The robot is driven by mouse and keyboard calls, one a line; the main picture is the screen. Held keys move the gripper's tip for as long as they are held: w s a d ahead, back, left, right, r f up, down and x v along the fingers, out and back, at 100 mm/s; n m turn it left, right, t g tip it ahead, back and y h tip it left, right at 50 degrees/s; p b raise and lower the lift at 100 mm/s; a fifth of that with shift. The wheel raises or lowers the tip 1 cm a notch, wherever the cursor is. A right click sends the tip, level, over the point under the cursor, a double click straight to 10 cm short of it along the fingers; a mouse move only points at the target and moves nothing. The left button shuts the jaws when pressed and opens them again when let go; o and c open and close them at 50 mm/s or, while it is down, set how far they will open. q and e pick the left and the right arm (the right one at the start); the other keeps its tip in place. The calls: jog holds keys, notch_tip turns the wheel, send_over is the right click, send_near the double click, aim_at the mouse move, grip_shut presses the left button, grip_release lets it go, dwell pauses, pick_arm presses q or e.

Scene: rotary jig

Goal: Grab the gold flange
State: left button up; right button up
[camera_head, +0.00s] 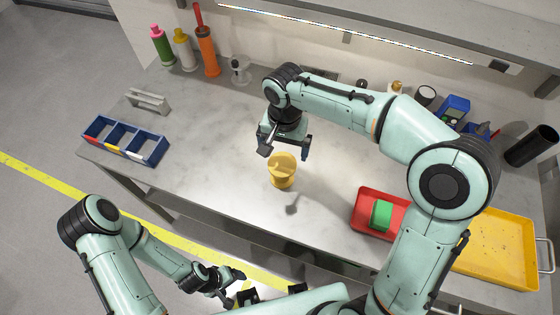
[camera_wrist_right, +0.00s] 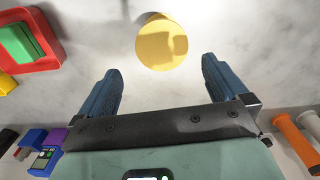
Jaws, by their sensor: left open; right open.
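The gold flange (camera_head: 282,171) stands on the grey worktable, near the middle of its front half. In the right wrist view the gold flange (camera_wrist_right: 162,43) shows as a yellow round shape beyond and between the fingertips. My right gripper (camera_head: 286,148) is open and empty, just behind and above the flange in the head view; its two fingers also show in the right wrist view (camera_wrist_right: 160,78). I see no contact between fingers and flange. My left gripper (camera_head: 237,285) is open and empty, low in front of the table, away from the flange.
A red tray (camera_head: 364,219) with a green block (camera_head: 381,214) lies to the right. A yellow tray (camera_head: 500,257) is further right. A blue divided bin (camera_head: 152,150) and grey bracket (camera_head: 148,101) stand at left. Bottles line the back. The table around the flange is clear.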

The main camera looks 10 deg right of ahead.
aim_at(282, 164)
jog(key=f, duration=0.5)
jog(key=shift+s, duration=0.35)
jog(key=shift+w+a+f, duration=0.1)
jog(key=shift+w+f, duration=0.05)
jog(key=shift+f, duration=1.4)
jog(key=shift+w+a+f, duration=0.1)
jog(key=shift+w+f, duration=0.05)
jog(key=shift+f, duration=1.35)
jog(key=shift+c, duration=0.3)
jog(key=c, duration=0.8)
